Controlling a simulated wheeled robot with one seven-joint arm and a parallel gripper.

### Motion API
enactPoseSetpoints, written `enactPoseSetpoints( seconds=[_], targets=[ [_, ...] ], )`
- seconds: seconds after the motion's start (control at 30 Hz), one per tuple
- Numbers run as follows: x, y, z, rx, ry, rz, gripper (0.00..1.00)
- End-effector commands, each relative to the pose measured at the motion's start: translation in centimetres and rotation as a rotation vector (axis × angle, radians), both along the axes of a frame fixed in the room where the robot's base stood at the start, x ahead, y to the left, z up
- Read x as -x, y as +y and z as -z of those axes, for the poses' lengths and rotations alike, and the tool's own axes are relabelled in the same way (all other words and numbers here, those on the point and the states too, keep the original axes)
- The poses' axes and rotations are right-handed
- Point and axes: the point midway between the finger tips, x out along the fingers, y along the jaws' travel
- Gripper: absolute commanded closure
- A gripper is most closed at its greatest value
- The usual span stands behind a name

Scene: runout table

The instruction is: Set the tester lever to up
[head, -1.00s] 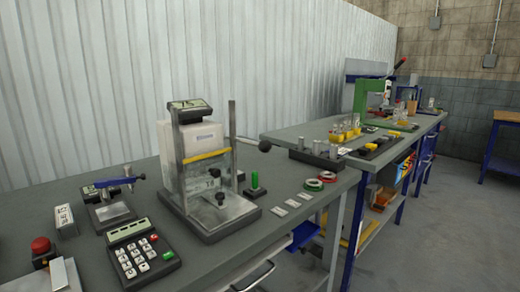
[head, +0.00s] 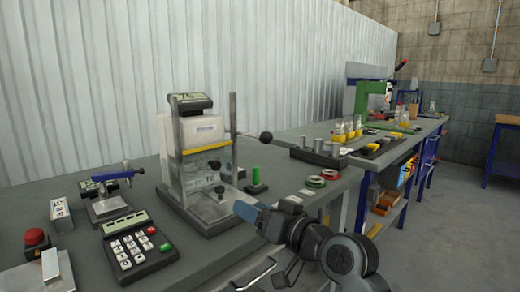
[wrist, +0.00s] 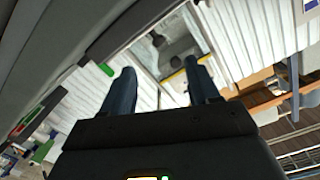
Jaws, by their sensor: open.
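The tester (head: 200,150) stands on the grey bench, with a white box, a yellow bar, a display on top and upright posts. Its lever ends in a black ball knob (head: 266,138) and sticks out to the right, close to level. My gripper (head: 240,208) is in front of the tester's base, lower than the knob and apart from it. In the wrist view my gripper (wrist: 162,82) shows two blue fingers spread apart with nothing held between them. The tester's yellow bar (wrist: 176,72) shows beyond the fingers, at a tilt.
A green cylinder on a dark base (head: 255,178) stands right of the tester, near my gripper. A keypad unit (head: 138,245), a small blue-handled device (head: 110,195) and a red button (head: 35,238) are at left.

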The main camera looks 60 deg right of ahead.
Motion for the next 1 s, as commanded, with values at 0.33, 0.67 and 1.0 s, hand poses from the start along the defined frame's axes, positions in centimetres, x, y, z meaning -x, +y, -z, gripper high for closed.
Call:
enactPoseSetpoints(
  seconds=[0.33,0.67,1.0],
  targets=[
    [0.0,-7.7,-8.6,0.113,-0.03,-0.047,0.4],
    [1.2,-10.2,-12.5,0.186,-0.006,-0.078,0.4],
    [-2.7,-10.8,-12.6,0.186,-0.004,-0.081,0.4]
  ],
)
